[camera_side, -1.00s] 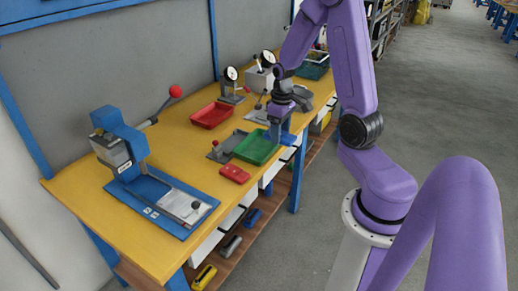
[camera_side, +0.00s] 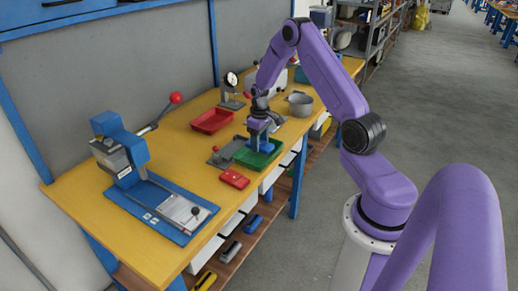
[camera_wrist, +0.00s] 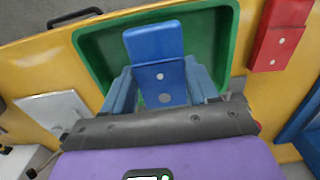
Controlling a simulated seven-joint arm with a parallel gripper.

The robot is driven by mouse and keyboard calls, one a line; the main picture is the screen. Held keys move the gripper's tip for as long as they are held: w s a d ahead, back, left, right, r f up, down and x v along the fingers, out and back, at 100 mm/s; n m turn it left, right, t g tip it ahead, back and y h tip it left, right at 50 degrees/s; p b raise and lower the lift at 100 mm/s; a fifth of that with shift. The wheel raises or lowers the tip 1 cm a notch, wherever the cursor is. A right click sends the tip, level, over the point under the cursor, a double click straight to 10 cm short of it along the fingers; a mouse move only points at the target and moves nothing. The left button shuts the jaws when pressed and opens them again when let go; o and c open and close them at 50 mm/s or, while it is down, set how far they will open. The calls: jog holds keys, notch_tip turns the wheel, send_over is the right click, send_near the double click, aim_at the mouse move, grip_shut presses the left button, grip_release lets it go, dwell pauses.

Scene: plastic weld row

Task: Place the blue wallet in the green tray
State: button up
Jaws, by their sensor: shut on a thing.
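The blue wallet (camera_wrist: 153,42) is between the blue fingers of my gripper (camera_wrist: 160,84) in the wrist view, with its far end sticking out past them. My gripper is shut on it. The green tray (camera_wrist: 236,30) lies behind and below the wallet in that view. In the side view my gripper (camera_side: 258,142) points down over the green tray (camera_side: 270,160), within its outline. There the wallet is hard to tell from the blue fingers. I cannot tell whether the wallet touches the tray floor.
A red block-like item (camera_side: 234,179) lies just in front of the tray. A red tray (camera_side: 212,121) and a dial gauge stand (camera_side: 230,88) are behind it. A grey pot (camera_side: 300,104) stands to the right. A blue press (camera_side: 122,145) is at the left.

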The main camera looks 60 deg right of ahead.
jog(key=shift+w+d+f, duration=0.1)
jog(key=shift+w+f, duration=0.1)
jog(key=shift+f, duration=0.05)
jog(key=shift+w+f, duration=0.1)
jog(key=shift+f, duration=1.55)
jog(key=shift+f, duration=0.1)
jog(key=o, duration=1.1)
